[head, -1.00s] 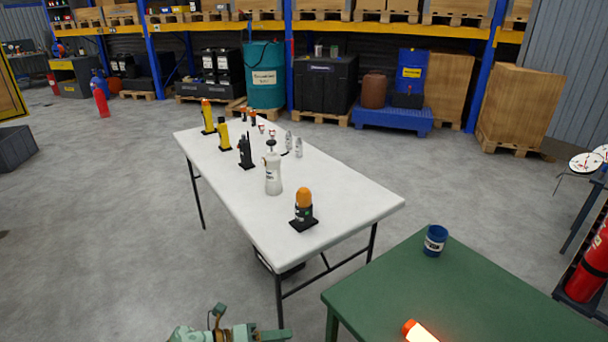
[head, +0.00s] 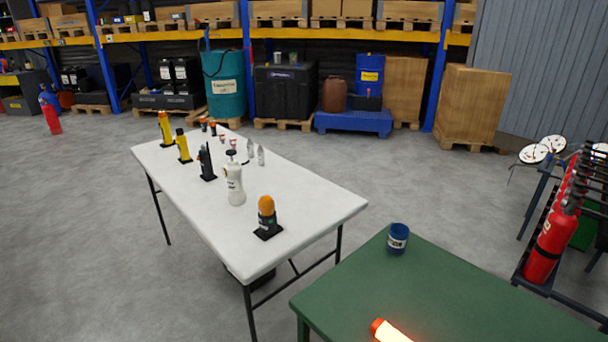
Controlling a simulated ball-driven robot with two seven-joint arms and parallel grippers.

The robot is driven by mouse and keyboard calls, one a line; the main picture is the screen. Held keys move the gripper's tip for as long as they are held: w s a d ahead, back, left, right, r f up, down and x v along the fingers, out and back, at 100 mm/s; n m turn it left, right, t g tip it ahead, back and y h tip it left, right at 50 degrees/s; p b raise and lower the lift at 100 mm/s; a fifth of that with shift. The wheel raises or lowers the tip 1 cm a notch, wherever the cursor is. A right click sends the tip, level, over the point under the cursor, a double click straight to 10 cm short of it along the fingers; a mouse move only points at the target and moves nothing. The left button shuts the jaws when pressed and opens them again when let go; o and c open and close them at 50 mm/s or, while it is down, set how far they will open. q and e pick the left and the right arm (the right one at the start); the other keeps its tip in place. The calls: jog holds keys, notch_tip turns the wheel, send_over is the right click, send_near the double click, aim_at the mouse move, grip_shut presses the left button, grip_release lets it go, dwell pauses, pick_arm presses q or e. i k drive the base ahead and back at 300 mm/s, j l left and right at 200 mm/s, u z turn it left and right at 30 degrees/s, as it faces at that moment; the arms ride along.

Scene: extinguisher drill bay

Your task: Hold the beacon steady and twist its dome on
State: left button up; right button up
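A beacon with an orange dome (head: 266,205) over a dark body and a square black base (head: 268,234) stands upright near the front right end of the white table (head: 310,205). At this size I cannot tell how the dome sits on the body. Neither of my grippers is in the head view, and nothing is holding the beacon.
A white bottle (head: 235,185), a black radio (head: 206,162) and yellow devices (head: 183,147) share the white table. The green table (head: 450,300) holds a blue cup (head: 397,238) and a glowing orange item (head: 388,331). Red extinguishers (head: 545,245) stand at right.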

aim_at(266, 204)
jog(key=i+j+z, duration=0.15)
jog(key=z, duration=0.2)
jog(key=j+z, duration=0.35)
jog(key=i+j+z, duration=0.1)
jog(key=j+z, duration=0.25)
